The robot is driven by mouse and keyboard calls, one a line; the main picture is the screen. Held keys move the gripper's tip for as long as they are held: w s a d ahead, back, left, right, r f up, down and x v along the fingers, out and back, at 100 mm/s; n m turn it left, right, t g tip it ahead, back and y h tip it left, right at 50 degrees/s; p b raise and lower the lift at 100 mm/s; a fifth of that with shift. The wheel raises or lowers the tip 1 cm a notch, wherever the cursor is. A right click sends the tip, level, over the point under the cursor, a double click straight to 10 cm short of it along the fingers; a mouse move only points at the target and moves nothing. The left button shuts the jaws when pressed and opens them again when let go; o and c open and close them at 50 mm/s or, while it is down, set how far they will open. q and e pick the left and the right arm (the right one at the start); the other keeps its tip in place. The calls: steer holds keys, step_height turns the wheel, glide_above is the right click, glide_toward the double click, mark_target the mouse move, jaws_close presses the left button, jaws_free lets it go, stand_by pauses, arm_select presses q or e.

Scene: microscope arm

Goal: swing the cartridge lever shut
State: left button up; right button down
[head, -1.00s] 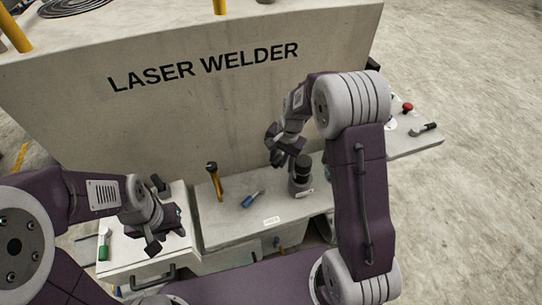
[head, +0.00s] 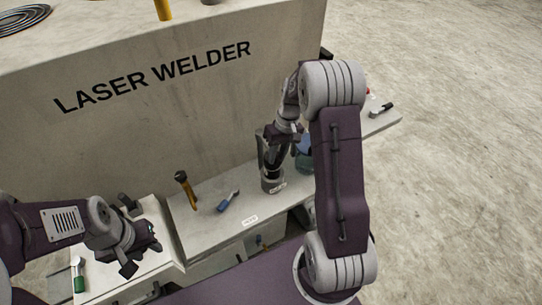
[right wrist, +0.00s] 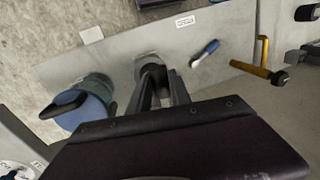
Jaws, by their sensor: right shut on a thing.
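My right gripper (head: 274,160) reaches down to a short dark upright cylinder with a labelled grey base (head: 271,185) on the bench ledge. It is shut on the black upper part of the cylinder, which shows between the fingers in the right wrist view (right wrist: 153,73). A yellow lever with a black knob (head: 186,190) stands up left of it and also shows in the right wrist view (right wrist: 263,62). A small blue-handled lever (head: 228,201) lies between them. Which part is the cartridge lever is not clear. My left gripper (head: 128,236) is open and apart over the left worktop.
The laser welder housing (head: 150,110) rises behind the ledge. A blue-green container with a black handle (right wrist: 85,100) stands close beside the gripped cylinder.

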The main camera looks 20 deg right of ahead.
steer(key=shift+w+d+n, duration=0.1)
steer(key=shift+d+n, duration=0.2)
steer(key=shift+d, duration=0.1)
steer(key=c, duration=1.2)
jaws_free()
steer(key=r, duration=0.3)
steer(key=d+r, duration=0.1)
steer(key=r, duration=0.2)
steer(key=d+r, duration=0.1)
steer(key=r, duration=0.2)
steer(key=shift+w, duration=0.1)
